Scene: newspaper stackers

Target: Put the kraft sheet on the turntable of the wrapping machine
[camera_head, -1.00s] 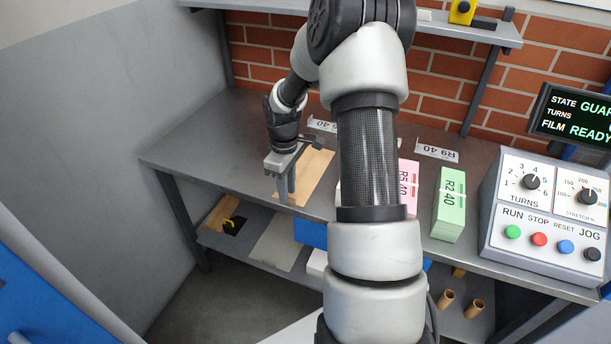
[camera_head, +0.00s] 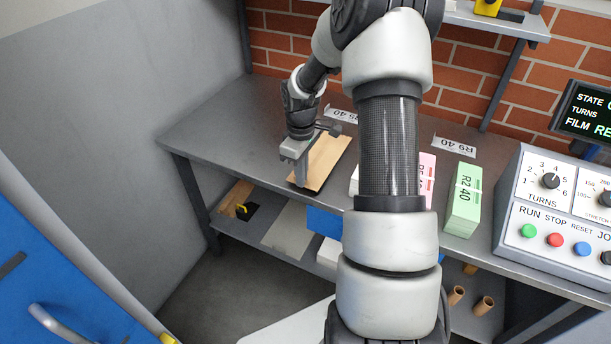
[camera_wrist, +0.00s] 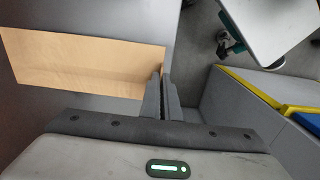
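The kraft sheet (camera_head: 327,160) is a flat tan rectangle over the left part of the grey bench, with a dark shadow along its edges. It also shows in the wrist view (camera_wrist: 85,62), reaching from the left to my fingertips. My gripper (camera_head: 302,184) points down at the sheet's near end. In the wrist view the fingers (camera_wrist: 163,76) are close together with the sheet's edge between them. The sheet looks at most slightly raised from the bench. I cannot identify the turntable in these frames.
A green stack (camera_head: 463,200) marked R2 40 and a partly hidden pink stack (camera_head: 427,180) stand on the bench (camera_head: 225,125). The control box (camera_head: 555,210) is at the right. A blue panel (camera_head: 60,270) with a handle is at the left. A lower shelf holds several items.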

